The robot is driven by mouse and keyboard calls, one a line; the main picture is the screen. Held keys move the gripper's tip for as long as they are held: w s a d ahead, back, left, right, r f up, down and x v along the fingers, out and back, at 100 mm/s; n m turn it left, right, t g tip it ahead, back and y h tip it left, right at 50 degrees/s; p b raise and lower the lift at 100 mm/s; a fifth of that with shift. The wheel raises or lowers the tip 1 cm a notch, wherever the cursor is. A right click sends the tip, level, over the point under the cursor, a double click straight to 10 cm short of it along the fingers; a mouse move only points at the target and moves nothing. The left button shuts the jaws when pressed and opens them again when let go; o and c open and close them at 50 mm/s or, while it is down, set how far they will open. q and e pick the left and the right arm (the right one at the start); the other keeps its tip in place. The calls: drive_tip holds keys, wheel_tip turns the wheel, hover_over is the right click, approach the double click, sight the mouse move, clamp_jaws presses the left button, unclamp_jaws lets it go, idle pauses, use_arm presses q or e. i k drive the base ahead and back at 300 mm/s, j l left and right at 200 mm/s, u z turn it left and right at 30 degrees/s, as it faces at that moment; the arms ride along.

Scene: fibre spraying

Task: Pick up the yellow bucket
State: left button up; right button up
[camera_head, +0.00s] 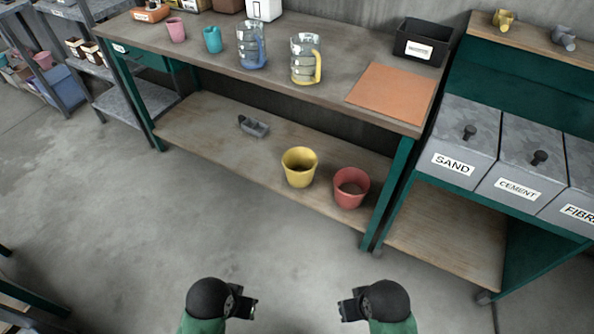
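The yellow bucket (299,179) stands upright on the lower wooden shelf of the workbench. It looks empty. My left gripper (252,308) is at the bottom of the view, well in front of the shelf and apart from the bucket. My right gripper (344,310) is level with it to the right, also far from the bucket. Nothing is seen in either gripper. The finger gaps are too small to make out.
A red bucket (350,192) stands close to the right of the yellow one, near the green bench leg (388,190). A dark scoop (254,127) lies further left on the shelf (200,125). The benchtop (190,52) overhangs the shelf. The floor (150,230) in front is clear.

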sight(299, 163)
drive_tip(key=j+z, duration=0.1)
drive_tip(key=z, duration=0.5)
drive_tip(key=i+j+z, duration=0.3)
drive_tip(key=j, duration=0.35)
drive_tip(key=j+z, duration=0.3)
drive_tip(key=j, duration=0.35)
drive_tip(key=j+z, duration=0.3)
drive_tip(key=j, duration=0.4)
